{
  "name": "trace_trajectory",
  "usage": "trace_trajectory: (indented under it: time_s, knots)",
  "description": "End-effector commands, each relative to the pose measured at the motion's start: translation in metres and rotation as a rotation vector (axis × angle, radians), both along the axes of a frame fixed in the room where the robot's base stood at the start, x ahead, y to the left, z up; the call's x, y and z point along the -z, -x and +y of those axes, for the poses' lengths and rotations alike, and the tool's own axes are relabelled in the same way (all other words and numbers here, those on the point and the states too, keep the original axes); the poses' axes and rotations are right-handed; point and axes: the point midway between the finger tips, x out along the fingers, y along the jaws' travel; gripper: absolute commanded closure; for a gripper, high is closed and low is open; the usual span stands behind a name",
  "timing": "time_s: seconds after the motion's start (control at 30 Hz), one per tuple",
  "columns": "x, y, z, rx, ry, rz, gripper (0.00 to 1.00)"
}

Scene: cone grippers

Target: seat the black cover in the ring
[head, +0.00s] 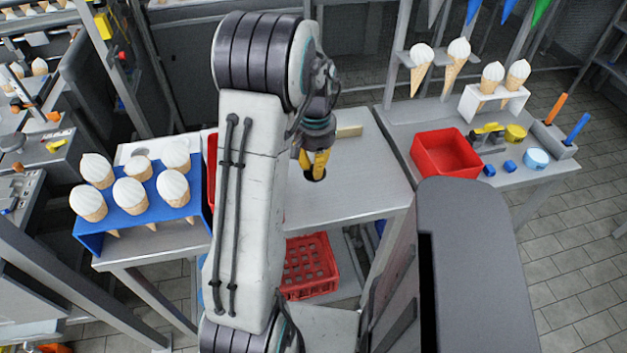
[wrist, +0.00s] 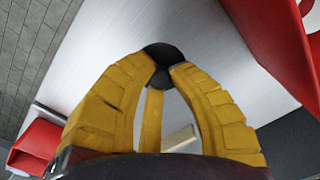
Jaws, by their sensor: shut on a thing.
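My gripper (head: 315,165) hangs over the middle metal table, pointing down. Its yellow fingers are shut on the black cover (head: 314,175), a small dark disc at the fingertips. In the wrist view the black cover (wrist: 163,55) sits between the two front fingertips (wrist: 163,66), with another finger behind. I cannot tell for sure which thing is the ring. A round yellow piece (head: 515,133) and a round light-blue piece (head: 536,158) stand on the right table, but their shape is too small to judge. My arm hides part of the middle table.
The middle table (head: 375,165) is mostly bare, with a pale block (head: 349,131) near its back. A blue rack (head: 140,217) of several ice-cream cones stands left. A red bin (head: 445,153) and a grey holder (head: 553,138) stand on the right table. A red crate (head: 309,262) sits below.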

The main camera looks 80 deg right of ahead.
Motion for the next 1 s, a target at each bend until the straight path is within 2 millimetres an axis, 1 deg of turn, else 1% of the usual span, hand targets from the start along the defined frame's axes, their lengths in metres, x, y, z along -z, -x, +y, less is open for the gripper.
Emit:
trace_trajectory:
  time_s: [0.03, 0.1, 0.5, 1.0]
  knots:
    - [-0.007, 0.0, 0.0, 0.0, 0.001, 0.0, 0.94]
    - [-0.012, 0.0, 0.0, 0.0, 0.001, 0.0, 0.94]
    - [-0.037, 0.0, 0.0, 0.0, 0.002, 0.0, 0.94]
    - [-0.037, 0.0, 0.0, 0.0, 0.001, 0.0, 0.94]
